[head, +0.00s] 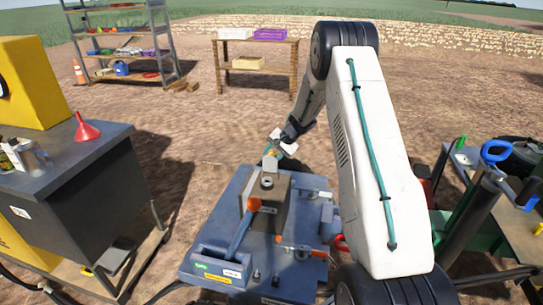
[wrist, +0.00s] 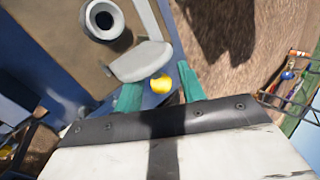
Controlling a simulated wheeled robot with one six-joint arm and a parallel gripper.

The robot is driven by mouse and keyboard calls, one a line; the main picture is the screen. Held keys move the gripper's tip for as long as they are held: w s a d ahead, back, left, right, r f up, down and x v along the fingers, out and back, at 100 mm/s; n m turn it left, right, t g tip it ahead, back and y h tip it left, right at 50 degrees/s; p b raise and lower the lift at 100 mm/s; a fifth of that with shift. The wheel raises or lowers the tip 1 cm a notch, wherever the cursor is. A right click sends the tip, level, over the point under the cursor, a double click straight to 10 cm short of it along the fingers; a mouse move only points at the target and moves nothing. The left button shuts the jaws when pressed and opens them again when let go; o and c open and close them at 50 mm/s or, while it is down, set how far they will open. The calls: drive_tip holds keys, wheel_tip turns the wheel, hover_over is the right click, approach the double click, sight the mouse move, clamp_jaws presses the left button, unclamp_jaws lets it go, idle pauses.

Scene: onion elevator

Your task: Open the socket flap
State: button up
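My gripper (wrist: 160,86) has two teal fingers spread apart, with a gap on either side of a small yellow piece (wrist: 160,84) seen between them. A flat grey rounded plate (wrist: 140,62), possibly the socket flap, lies just beyond the fingertips in the wrist view. I cannot tell whether a finger touches it. In the head view my gripper (head: 268,153) is behind the brown box (head: 272,204) on the blue machine (head: 214,236). The flap cannot be made out there. A round grey fitting (wrist: 103,20) stands beyond the plate in the wrist view.
An orange-topped lever (head: 252,205) rises at the front of the box. A dark cabinet (head: 75,165) with a red funnel (head: 86,128) stands at the left. A bench (head: 500,185) stands at the right. Shelves (head: 125,55) and a wooden table (head: 258,42) are behind; bare soil lies between.

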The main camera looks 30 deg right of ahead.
drive_tip(key=shift+r, duration=0.1)
drive_tip(key=v, duration=0.7)
drive_tip(key=shift+s+r, duration=0.15)
drive_tip(key=shift+r, duration=0.1)
drive_tip(key=shift+d, duration=0.1)
